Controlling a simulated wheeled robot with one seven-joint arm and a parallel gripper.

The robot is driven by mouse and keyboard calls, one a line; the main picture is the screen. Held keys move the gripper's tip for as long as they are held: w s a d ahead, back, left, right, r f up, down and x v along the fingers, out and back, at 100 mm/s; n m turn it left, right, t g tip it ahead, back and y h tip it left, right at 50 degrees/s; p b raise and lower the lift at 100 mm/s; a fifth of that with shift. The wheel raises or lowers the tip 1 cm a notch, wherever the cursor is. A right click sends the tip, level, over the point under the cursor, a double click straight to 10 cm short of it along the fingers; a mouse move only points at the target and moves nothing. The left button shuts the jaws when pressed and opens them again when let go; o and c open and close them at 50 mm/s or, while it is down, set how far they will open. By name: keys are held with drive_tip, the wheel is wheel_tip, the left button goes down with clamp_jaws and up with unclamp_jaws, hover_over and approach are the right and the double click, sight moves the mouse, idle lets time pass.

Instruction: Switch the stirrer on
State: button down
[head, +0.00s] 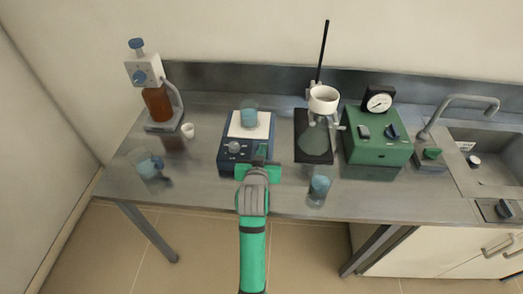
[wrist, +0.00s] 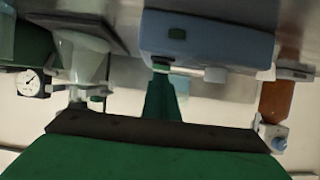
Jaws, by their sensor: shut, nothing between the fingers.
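The stirrer is a blue box with a white top plate (head: 236,128) and a beaker of blue liquid (head: 249,116) standing on it. A pale round knob (head: 234,147) is on its front left. My green gripper (head: 261,156) is shut and empty at the stirrer's front right. Its fingertips (wrist: 161,69) are close to the box near the switch; I cannot tell whether they touch.
Left is a dispenser with an amber bottle (head: 157,103) and a small white cup (head: 188,130). Right are a funnel stand over a flask (head: 314,138), a green device with a gauge (head: 378,148) and a sink (head: 490,160). Beakers stand at front left (head: 150,167) and front right (head: 319,189).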

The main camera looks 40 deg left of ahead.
drive_tip(key=shift+s+d+f, duration=0.1)
drive_tip(key=shift+s+f, duration=0.05)
drive_tip(key=shift+f, duration=0.4)
drive_tip(key=shift+r, duration=0.15)
drive_tip(key=shift+r, duration=0.8)
drive_tip(key=shift+r, duration=0.1)
